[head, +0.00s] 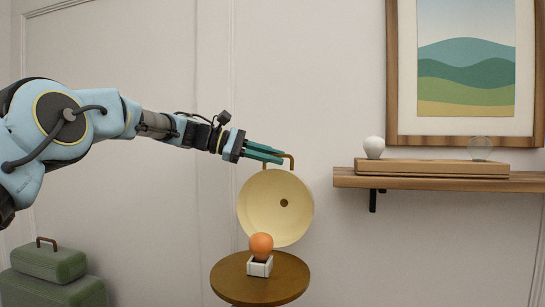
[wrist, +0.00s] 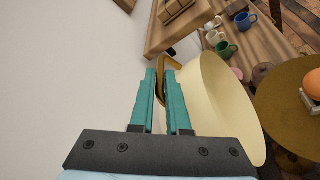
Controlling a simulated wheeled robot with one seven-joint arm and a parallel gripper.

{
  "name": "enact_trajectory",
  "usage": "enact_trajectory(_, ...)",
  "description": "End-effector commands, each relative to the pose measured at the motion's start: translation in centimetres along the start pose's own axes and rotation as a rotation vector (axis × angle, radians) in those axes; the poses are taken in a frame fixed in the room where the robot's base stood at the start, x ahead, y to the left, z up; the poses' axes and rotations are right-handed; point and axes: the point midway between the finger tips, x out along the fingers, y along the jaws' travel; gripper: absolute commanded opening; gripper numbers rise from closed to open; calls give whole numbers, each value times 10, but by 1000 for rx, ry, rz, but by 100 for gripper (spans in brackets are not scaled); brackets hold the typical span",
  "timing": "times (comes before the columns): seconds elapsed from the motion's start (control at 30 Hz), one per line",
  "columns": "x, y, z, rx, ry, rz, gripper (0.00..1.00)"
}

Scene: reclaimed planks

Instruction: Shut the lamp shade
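The lamp shade is a cream bowl-shaped dish (head: 262,222) with a dark hole near its middle; it stands tilted up and open, its hollow side towards the head camera. A brown looped handle (head: 292,162) rises from its top edge. In the wrist view the shade (wrist: 228,105) fills the right of the fingers. My gripper (head: 282,157) reaches in from the left, its teal fingers closed in narrowly at the handle (wrist: 175,65), which shows between their tips. The fingers hide part of the handle. Below the shade, an orange bulb (head: 261,245) sits in a small white holder (head: 260,267).
The holder stands on a round brown table (head: 232,285). A wooden shelf (head: 440,181) at the right carries a board with a white bulb (head: 374,147) and a clear bulb (head: 480,148). A framed picture (head: 393,70) hangs above. Green cases (head: 50,262) stand at lower left.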

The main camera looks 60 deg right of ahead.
Motion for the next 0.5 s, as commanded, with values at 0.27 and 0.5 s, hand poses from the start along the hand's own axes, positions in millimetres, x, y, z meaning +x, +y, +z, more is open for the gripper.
enact_trajectory(0.27,0,0,0,0,0,0,0)
enact_trajectory(0.5,0,0,0,0,0,0,0)
